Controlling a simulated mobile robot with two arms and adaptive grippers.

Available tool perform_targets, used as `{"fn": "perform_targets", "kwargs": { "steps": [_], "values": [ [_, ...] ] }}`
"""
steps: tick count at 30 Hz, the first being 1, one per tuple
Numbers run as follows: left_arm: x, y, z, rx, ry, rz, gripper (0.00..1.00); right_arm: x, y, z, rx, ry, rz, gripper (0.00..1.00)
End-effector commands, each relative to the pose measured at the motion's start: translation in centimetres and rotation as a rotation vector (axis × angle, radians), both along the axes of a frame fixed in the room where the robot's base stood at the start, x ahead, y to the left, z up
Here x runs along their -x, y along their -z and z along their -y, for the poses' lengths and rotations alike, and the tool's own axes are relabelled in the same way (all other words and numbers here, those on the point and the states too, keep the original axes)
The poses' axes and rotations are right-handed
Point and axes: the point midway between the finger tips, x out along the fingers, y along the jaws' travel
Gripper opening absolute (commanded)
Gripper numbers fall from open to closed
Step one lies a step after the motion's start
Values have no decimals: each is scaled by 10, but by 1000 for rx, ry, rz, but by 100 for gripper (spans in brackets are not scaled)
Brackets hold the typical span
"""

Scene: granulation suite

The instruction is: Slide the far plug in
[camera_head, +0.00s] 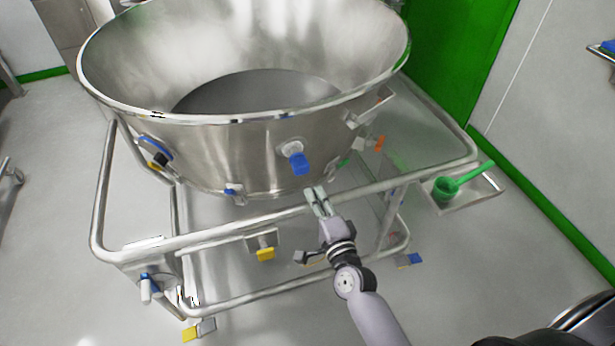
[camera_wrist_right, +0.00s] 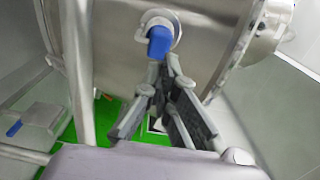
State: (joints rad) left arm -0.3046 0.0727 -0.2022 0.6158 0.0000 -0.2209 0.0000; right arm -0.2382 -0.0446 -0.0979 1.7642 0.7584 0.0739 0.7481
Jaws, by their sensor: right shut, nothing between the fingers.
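A blue plug (camera_head: 299,162) sits in a round metal port on the front wall of the steel bowl (camera_head: 225,150). It also shows in the wrist view (camera_wrist_right: 158,42), standing out from its port. My right gripper (camera_head: 317,197) is shut and empty, just below and to the right of this plug in the head view. In the wrist view its fingertips (camera_wrist_right: 165,66) point up at the plug's lower end; I cannot tell if they touch it. A smaller blue-ended fitting (camera_head: 232,191) sits lower left on the bowl. Which one is the far plug is not clear. My left gripper is out of view.
A tubular steel frame (camera_head: 250,232) surrounds the bowl, its front rail close to my right gripper. Yellow (camera_head: 265,254) and orange (camera_head: 379,142) fittings show around it. A green scoop (camera_head: 455,182) lies on a small tray (camera_head: 480,193) at the right.

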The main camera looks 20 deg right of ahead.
Motion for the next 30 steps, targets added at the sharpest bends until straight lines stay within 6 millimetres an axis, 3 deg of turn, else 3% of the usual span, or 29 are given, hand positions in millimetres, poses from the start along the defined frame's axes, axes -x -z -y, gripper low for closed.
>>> {"fn": "perform_targets", "kwargs": {
  "steps": [3,9,30],
  "values": [
    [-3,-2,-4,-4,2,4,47,-25,-2,-1,0,-1,2,0],
    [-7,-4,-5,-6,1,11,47,-52,-1,-2,1,-1,0,0],
    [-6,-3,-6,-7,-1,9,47,-72,-1,-3,1,-1,1,0]
  ]
}}
